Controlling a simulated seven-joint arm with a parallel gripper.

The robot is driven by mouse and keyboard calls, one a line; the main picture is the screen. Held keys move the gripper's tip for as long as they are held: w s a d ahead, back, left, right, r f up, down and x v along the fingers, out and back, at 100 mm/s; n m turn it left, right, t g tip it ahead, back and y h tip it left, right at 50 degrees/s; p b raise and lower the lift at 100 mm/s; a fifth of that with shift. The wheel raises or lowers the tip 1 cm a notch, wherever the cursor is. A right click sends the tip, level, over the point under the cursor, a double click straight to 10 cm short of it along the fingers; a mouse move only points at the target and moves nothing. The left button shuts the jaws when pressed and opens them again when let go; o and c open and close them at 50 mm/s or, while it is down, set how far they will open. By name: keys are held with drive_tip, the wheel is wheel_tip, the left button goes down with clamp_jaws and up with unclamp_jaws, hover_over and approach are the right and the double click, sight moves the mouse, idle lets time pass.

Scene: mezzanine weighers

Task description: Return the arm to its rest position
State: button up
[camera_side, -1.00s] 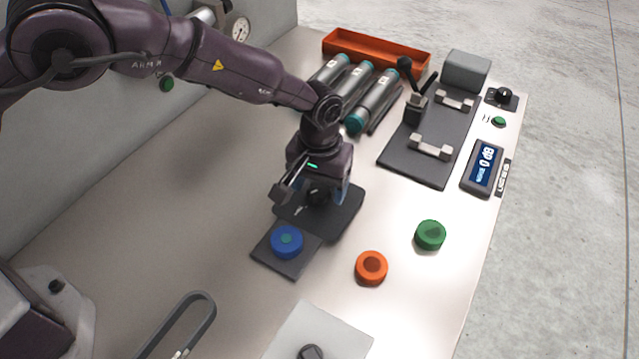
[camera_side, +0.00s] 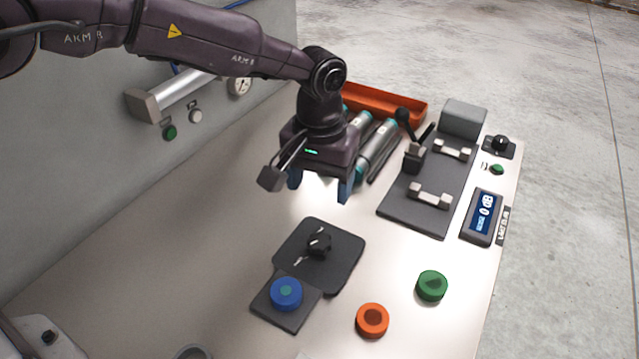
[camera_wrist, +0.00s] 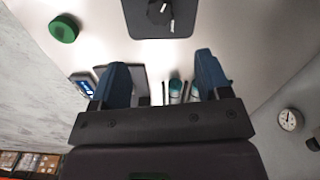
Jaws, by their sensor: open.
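My gripper (camera_side: 322,190) has two blue fingers spread apart with nothing between them. It hangs in the air above the bench, pointing down, behind and above a dark plate (camera_side: 345,258) with a black knob (camera_side: 319,243). In the wrist view the open fingers (camera_wrist: 163,85) frame part of the bench, and the black knob (camera_wrist: 159,12) shows at the top edge, clear of them. My arm reaches in from the upper left.
A blue puck (camera_side: 286,293) sits on a small dark pad. An orange puck (camera_side: 373,320) and a green puck (camera_side: 432,285) lie to its right. Cylinders (camera_side: 377,150), an orange tray (camera_side: 385,105) and a dark fixture plate (camera_side: 408,212) stand behind. The left bench is clear.

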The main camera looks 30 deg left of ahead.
idle(0.3)
drive_tip(key=s+a+r+t, duration=0.2)
drive_tip(key=s+a+r, duration=0.7)
drive_tip(key=s+a, duration=0.3)
drive_tip(key=s+a+r+m+t, duration=0.1)
drive_tip(key=s+a+r+t, duration=0.2)
drive_tip(key=s+a+r, duration=0.7)
drive_tip(key=s+a, duration=0.3)
drive_tip(key=s, duration=0.2)
drive_tip(key=shift+r+m+t, duration=0.15)
drive_tip(key=shift+m+t, duration=0.15)
